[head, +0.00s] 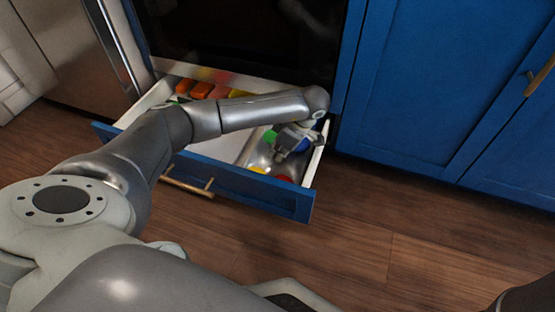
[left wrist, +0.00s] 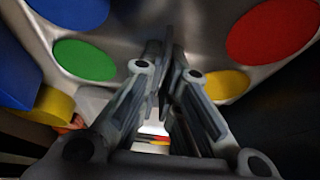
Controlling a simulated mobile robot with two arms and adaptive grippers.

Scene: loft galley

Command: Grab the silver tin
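The silver tin (head: 262,158) lies in the right part of the open drawer. It is shiny metal with round blue, green, yellow and red patches. In the left wrist view its metal surface (left wrist: 120,30) fills the top, with the coloured rounds close by. My left gripper (head: 283,153) reaches down into the drawer at the tin, partly covering it. In the left wrist view the fingertips (left wrist: 164,50) are close together on the metal between the rounds, with a thin part of the tin seemingly pinched between them. My right gripper is not in view.
The blue-fronted drawer (head: 240,184) is pulled out below a dark oven front (head: 240,35). Orange and yellow items (head: 200,90) lie at its back left. Blue cabinets (head: 440,90) stand at the right. The wooden floor (head: 350,240) in front is clear.

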